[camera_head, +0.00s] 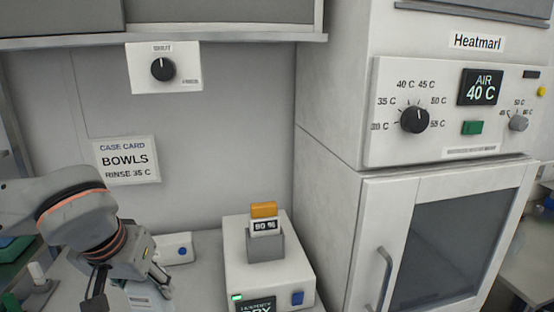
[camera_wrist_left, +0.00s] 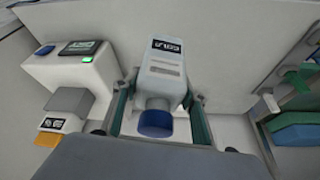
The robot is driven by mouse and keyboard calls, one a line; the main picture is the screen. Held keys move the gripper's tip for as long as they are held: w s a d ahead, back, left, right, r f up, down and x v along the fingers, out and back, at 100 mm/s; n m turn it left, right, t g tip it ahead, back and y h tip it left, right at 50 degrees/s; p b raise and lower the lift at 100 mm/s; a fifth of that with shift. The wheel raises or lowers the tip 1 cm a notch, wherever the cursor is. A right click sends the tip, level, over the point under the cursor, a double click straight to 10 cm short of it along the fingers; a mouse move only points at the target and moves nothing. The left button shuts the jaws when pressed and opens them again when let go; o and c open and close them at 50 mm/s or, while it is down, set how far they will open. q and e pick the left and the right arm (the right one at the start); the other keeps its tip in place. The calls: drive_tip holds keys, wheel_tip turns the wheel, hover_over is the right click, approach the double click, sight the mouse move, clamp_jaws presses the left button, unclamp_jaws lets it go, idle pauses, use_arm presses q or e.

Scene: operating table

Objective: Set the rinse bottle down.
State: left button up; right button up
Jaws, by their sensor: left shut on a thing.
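The rinse bottle (camera_wrist_left: 163,70) is white with a dark label and a blue cap (camera_wrist_left: 155,122). In the left wrist view it sits between the two fingers of my left gripper (camera_wrist_left: 160,98), which is shut on it. In the head view my left gripper (camera_head: 130,285) is low at the left, pointing down to the worktop. The bottle is mostly hidden there by the gripper and the picture's lower edge. I cannot tell whether its base touches the worktop. My right gripper is in neither view.
A white device (camera_head: 268,270) with a grey holder and an orange-topped piece stands right of my gripper. A small white box (camera_head: 174,248) with a blue button is behind it. The tall heating cabinet (camera_head: 435,230) fills the right. A case card (camera_head: 127,161) reads "BOWLS RINSE 35 C".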

use_arm(q)
drive_tip(key=shift+d, duration=0.1)
drive_tip(key=w+a+r+n+y+p, duration=0.1)
drive_tip(key=w+a+r+n, duration=0.2)
drive_tip(key=w+a+r, duration=0.85)
wheel_tip(320, 180, down, 18)
drive_tip(key=s+a+b, duration=0.1)
drive_tip(key=s, duration=0.1)
drive_tip(key=shift+b, duration=0.35)
drive_tip(key=shift+f, duration=0.15)
drive_tip(key=o, duration=1.6)
